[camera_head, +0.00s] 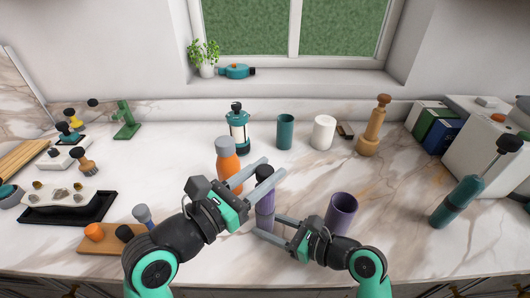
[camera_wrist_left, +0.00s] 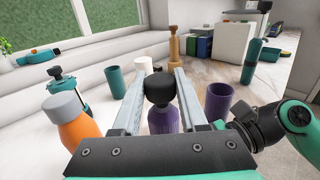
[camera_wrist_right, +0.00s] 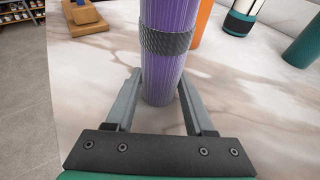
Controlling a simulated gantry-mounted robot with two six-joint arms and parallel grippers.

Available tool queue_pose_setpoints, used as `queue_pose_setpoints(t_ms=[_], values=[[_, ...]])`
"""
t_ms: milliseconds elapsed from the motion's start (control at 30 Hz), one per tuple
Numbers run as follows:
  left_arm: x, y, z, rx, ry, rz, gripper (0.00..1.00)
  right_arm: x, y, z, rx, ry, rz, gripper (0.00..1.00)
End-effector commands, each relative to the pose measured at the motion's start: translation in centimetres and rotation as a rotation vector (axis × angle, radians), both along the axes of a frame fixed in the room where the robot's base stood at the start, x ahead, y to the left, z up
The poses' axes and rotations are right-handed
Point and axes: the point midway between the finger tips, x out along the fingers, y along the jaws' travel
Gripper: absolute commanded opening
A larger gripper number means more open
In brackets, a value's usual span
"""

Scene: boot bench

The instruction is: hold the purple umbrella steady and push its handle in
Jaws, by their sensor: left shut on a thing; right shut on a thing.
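The purple umbrella (camera_head: 265,212) stands upright on the counter, folded, with a dark strap (camera_wrist_right: 166,41) around it and a black rounded handle (camera_wrist_left: 160,88) on top. My left gripper (camera_head: 270,169) is shut on the handle, one finger on each side. My right gripper (camera_head: 267,226) is shut on the lower part of the purple body. The right wrist view shows its two fingers (camera_wrist_right: 160,82) flanking the ribbed body below the strap. The head view hides part of the body behind my grippers.
An open purple cup (camera_head: 341,211) stands right of the umbrella, close to my right arm. An orange bottle (camera_head: 227,160) stands just behind my left gripper. A teal lantern (camera_head: 238,130), a teal cup (camera_head: 285,130) and a white cup (camera_head: 323,132) stand farther back.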

Motion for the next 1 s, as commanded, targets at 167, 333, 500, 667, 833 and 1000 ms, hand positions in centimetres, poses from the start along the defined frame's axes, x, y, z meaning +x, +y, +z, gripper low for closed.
queue_pose_setpoints(t_ms=[167, 333, 500, 667, 833, 1000], values=[[0.0, 0.0, -0.6, 0.003, 0.003, 0.0, 0.0, 0.0, 0.0, 0.0, 0.0, 0.001, -0.001, 0.23], [0.0, 0.0, -0.7, 0.005, 0.007, 0.0, 0.46, 0.0, 0.0, 0.0, 0.0, 0.001, -0.001, 0.23], [0.0, 0.0, -0.6, 0.003, 0.004, 0.0, 0.73, 0.0, 0.0, 0.0, 0.0, 0.001, -0.001, 0.23], [0.0, 0.0, -0.5, 0.002, 0.002, 0.0, 0.73, 0.0, 0.0, 0.0, 0.0, 0.001, -0.001, 0.23], [-0.2, 0.3, -0.4, 0.001, 0.001, 0.001, 0.73, 0.0, 0.0, 0.0, 0.0, 0.001, -0.001, 0.23], [-2.1, 2.1, -0.5, 0.001, 0.0, 0.003, 0.73, 0.0, 0.0, 0.0, -0.001, 0.0, -0.001, 0.23]])
